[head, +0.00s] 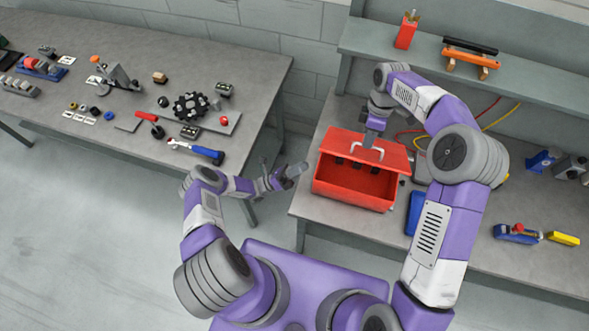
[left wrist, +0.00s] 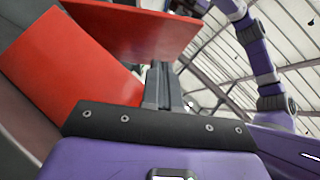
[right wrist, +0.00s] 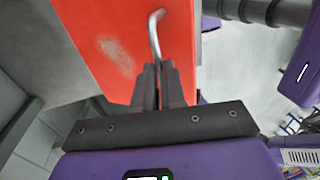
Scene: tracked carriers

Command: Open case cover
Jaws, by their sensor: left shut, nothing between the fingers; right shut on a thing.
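The red case (head: 345,200) stands on the right workbench. Its red cover (head: 392,156) is raised, and the dark inside shows below it. A pale metal handle (head: 352,148) sits on the cover. My right gripper (head: 368,142) is shut on this handle; in the right wrist view the handle (right wrist: 153,32) runs into the closed fingers (right wrist: 158,72). My left gripper (head: 299,169) is shut and empty, left of the case and apart from it. The left wrist view shows the case wall (left wrist: 70,75) and the raised cover (left wrist: 130,28) beyond the fingers (left wrist: 163,75).
A blue item (head: 414,212) lies right of the case. Red and yellow cables run behind it. A shelf (head: 350,45) with a red holder (head: 406,30) is at the back. A left table (head: 240,75) carries tools and parts, with a floor gap between the benches.

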